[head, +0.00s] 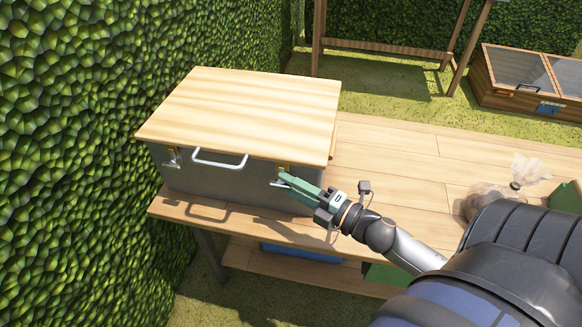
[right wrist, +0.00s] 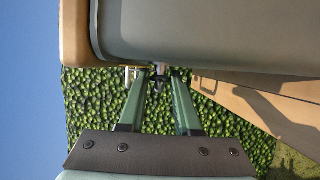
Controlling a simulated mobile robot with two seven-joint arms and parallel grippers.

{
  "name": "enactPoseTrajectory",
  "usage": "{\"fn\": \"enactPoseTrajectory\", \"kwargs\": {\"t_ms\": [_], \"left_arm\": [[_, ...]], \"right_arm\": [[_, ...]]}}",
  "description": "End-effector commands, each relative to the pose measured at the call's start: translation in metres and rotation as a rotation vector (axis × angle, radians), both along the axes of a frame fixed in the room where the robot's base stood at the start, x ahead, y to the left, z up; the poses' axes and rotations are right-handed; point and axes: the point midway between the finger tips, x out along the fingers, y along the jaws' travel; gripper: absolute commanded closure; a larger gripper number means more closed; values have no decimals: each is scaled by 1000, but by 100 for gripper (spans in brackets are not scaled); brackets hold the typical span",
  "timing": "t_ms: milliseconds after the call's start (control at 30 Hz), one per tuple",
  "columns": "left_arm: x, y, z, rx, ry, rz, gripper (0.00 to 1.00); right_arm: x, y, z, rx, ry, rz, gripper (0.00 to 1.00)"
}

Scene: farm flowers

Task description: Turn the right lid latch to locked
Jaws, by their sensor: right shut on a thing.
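A grey metal box (head: 225,182) with a light wooden lid (head: 245,105) stands on a wooden table. The lid is down. The right lid latch (head: 275,183) is on the box's front face, near its right end, and is partly hidden by my gripper. My right gripper (head: 284,180) has its green fingers at this latch. In the right wrist view, the gripper (right wrist: 161,78) has its fingertips on either side of the small metal latch (right wrist: 160,70), shut on it. The latch's exact turn is hard to tell. My left gripper is in neither view.
A left latch (head: 172,158) and a metal handle (head: 220,160) are on the same front face. A clear bag (head: 490,200) and a green box (head: 567,197) are at the table's right. A hedge (head: 70,130) stands close on the left. The table (head: 390,160) right of the box is bare.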

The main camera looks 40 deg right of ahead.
Motion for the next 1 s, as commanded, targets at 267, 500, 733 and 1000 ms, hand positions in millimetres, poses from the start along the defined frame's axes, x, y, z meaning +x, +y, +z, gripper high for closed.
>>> {"fn": "enactPoseTrajectory", "kwargs": {"t_ms": [267, 500, 733, 1000], "left_arm": [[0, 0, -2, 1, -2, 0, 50], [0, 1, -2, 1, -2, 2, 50], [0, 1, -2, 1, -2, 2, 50], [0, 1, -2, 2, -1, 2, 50]], "right_arm": [[0, 1, -1, 14, -12, 0, 100], [1, 1, 0, 14, -12, 0, 100], [0, 1, 0, 13, -13, 0, 42], [0, 0, 0, 12, -13, 0, 40]]}}
